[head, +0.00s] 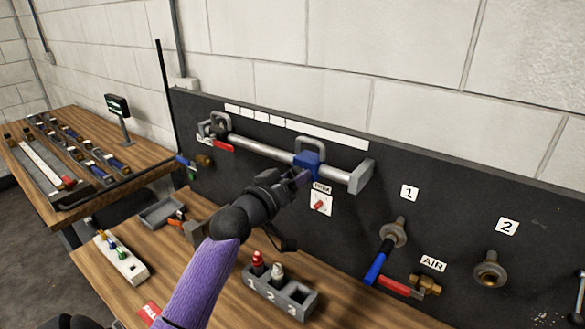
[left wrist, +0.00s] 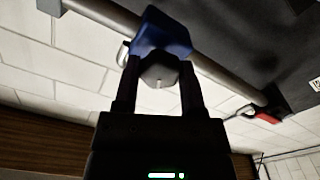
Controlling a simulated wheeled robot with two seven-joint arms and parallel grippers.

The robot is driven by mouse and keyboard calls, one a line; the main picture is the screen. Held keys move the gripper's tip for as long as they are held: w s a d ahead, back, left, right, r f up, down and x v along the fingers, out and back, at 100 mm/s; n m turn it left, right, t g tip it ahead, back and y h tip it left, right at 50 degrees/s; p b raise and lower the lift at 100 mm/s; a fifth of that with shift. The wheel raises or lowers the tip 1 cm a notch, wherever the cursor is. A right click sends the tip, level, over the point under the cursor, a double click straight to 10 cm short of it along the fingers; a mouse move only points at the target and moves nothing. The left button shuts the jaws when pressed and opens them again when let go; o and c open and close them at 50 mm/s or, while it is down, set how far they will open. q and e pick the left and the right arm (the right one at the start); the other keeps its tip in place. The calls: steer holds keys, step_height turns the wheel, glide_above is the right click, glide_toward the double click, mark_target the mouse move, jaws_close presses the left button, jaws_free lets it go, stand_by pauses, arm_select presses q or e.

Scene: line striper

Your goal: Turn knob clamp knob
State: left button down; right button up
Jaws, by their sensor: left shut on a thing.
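A blue clamp (head: 309,159) sits on a grey horizontal bar (head: 262,149) mounted on the dark panel; the clamp also shows in the left wrist view (left wrist: 163,33). A dark grey faceted knob (left wrist: 160,72) sits at the clamp, between my fingers. My left gripper (head: 297,180) reaches up to the clamp from the front left; in the left wrist view its two fingers (left wrist: 160,85) flank the knob and are shut on it. In the head view the gripper hides most of the knob. My right gripper is not in view.
A switch plate (head: 320,202) with a red toggle is just below the clamp. Red-handled valves (head: 216,143) and a blue lever (head: 378,262) stick out from the panel. A numbered grey holder (head: 280,292) with bottles and a white block (head: 121,258) stand on the wooden bench.

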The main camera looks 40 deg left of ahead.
arm_select(q)
steer(key=n+p, duration=0.2)
steer(key=n, duration=0.2)
steer(key=shift+r+n+p, duration=0.15)
steer(key=shift+n+p, duration=0.15)
steer(key=n+p, duration=0.6)
steer(key=n, duration=1)
steer(key=shift+n, duration=0.4)
steer(key=shift+f+n, duration=0.2)
steer(key=shift+n, duration=0.2)
steer(key=shift+c, duration=1)
jaws_free()
